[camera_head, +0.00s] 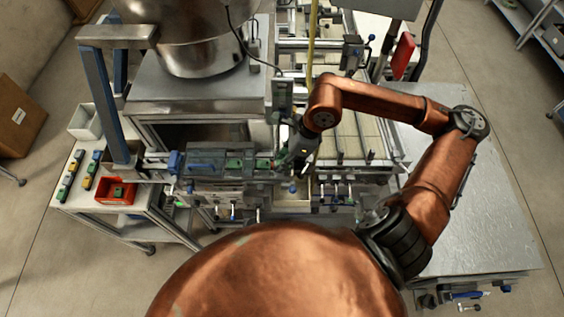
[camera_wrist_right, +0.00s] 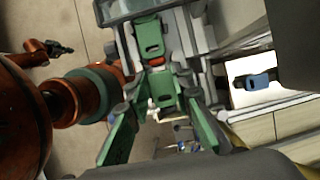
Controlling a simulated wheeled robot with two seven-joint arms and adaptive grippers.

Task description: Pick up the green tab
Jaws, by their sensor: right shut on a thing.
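A green tab (camera_wrist_right: 161,86) with a dark slot sits between the fingertips of my right gripper (camera_wrist_right: 163,101) in the right wrist view. The fingers close in on it from both sides. In the head view, my right gripper (camera_head: 285,160) is at the right end of a row on the grey fixture. A green piece (camera_head: 264,164) shows just left of it there. The fingertips are too small in that view to show the contact. Another green tab (camera_wrist_right: 149,38) lies beyond in the wrist view, with a small orange-red part (camera_wrist_right: 155,62) between the two.
A red bin (camera_head: 115,191) holding a green piece stands on a white side table at the left, near rows of small coloured pieces (camera_head: 88,176). A large metal vessel (camera_head: 185,35) stands behind the fixture. A bare metal tabletop (camera_head: 475,220) lies at the right.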

